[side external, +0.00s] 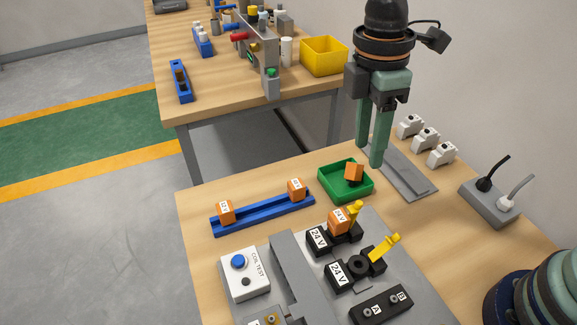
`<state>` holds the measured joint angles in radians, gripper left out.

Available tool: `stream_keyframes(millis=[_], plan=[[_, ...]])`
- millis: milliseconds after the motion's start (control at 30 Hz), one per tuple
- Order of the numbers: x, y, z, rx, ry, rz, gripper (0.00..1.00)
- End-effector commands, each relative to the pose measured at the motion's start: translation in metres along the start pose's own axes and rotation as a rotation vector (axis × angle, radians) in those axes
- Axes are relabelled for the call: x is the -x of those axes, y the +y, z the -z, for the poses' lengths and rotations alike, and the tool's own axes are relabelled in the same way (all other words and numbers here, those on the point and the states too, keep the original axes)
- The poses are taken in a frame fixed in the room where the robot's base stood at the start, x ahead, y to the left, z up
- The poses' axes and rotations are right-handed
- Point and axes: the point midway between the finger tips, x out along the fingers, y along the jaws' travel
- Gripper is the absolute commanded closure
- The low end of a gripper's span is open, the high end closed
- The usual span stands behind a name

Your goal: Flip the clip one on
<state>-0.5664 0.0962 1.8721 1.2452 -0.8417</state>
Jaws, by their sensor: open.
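Two black relay sockets labelled 24 V stand on the grey plate. The rear socket (318,243) holds an orange block (339,222), with a yellow clip (354,212) standing up at its right side. The front socket (341,275) has no orange block; its yellow clip (385,247) leans up to the right. Which clip is clip one cannot be read here. My gripper (370,156) points down with its two green fingers apart and nothing visible between them. It is behind the sockets and appears above the back edge of the green tray.
The green tray (329,187) holds an orange block. A blue rail (262,216) with two orange blocks lies left. A white coil test box (241,284) is in front. Several white modules (425,140) and a power strip (489,200) stand right. Bare wood lies at left.

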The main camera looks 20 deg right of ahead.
Motion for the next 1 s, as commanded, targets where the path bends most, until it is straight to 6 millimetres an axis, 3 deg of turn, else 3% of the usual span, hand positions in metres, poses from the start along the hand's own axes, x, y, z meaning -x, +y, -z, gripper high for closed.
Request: stream_keyframes(millis=[367,667,867,1000], plan=[[0.002,0.000,0.000,0.018,0.003,-0.003,0.53],[0.001,-0.005,-0.005,0.306,0.035,-0.054,0.53],[-0.019,-0.005,-0.005,0.325,0.034,-0.053,0.53],[-0.045,-0.004,-0.004,0.324,0.033,-0.051,0.53]])
